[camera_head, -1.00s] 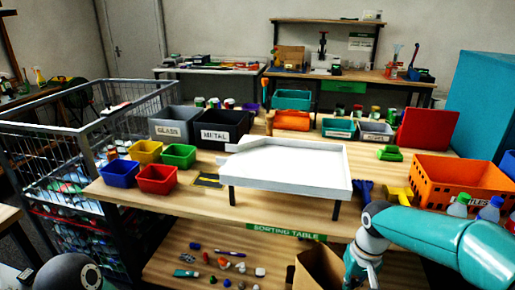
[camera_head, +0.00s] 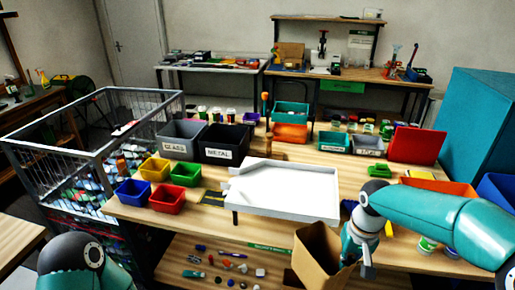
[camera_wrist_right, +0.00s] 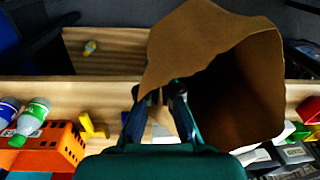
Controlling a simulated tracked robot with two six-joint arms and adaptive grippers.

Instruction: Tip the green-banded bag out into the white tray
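A brown paper bag (camera_head: 316,252) is at the front edge of the sorting table, below the white tray (camera_head: 244,213); no green band shows on it. My right gripper (camera_head: 364,264) is at the bag's right side. In the right wrist view, the fingers (camera_wrist_right: 160,112) are closed on the edge of the bag (camera_wrist_right: 185,45). The bag's dark open mouth faces the camera there, and its contents cannot be made out. The tray stands on legs and its visible floor looks empty. My left arm shows at the lower left, but its gripper is out of view.
Yellow (camera_head: 155,169), green (camera_head: 186,174), blue (camera_head: 132,193) and red (camera_head: 167,199) bins stand left of the tray. Grey (camera_head: 180,140) and black (camera_head: 222,144) bins stand behind them. My right arm partly covers an orange crate (camera_head: 440,187). Small items lie on the lower shelf (camera_head: 180,255).

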